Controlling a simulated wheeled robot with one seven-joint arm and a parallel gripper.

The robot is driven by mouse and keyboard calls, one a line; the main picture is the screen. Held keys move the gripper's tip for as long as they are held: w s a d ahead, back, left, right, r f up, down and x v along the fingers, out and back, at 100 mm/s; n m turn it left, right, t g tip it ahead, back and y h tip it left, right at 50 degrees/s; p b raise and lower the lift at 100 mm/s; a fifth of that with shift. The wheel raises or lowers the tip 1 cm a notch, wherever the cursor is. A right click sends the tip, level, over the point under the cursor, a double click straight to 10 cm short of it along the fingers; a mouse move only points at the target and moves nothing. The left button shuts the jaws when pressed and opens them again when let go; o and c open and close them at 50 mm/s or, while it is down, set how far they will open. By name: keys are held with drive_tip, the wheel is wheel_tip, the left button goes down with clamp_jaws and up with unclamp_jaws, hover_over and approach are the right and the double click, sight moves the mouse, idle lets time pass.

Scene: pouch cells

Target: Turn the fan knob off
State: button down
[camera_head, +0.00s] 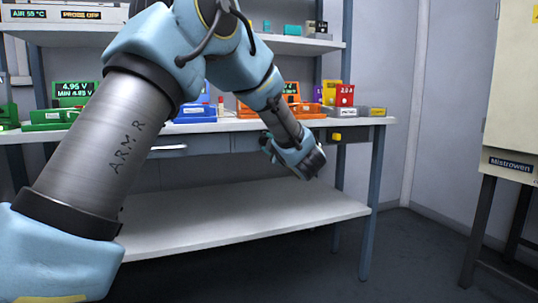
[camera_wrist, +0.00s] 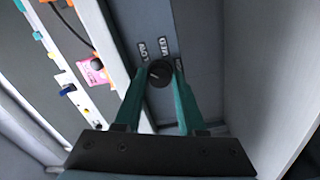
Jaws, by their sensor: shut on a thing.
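The fan knob (camera_wrist: 160,74) is a round black knob with a pale mark on its face, on a grey panel (camera_wrist: 205,60) in the wrist view. Small white labels (camera_wrist: 142,50) sit around it; their lettering is turned and hard to read. My gripper (camera_wrist: 159,82) has its two green fingers on either side of the knob, shut on it. In the head view my arm reaches down to the bench's front edge, and its wrist hides the fingertips and the knob.
The white bench (camera_head: 235,126) carries colourful boxes and meters, with a white lower shelf (camera_head: 240,222) beneath. A Mistrowen cabinet (camera_head: 515,110) stands at the right. The floor (camera_head: 410,260) between them is clear. A pink item (camera_wrist: 95,72) lies left of the panel.

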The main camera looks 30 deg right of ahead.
drive_tip(key=n+b, duration=0.9)
drive_tip(key=shift+b, duration=0.4)
drive_tip(key=shift+n, duration=0.3)
drive_tip(key=c, duration=0.5)
unclamp_jaws()
drive_tip(key=shift+r, duration=0.15)
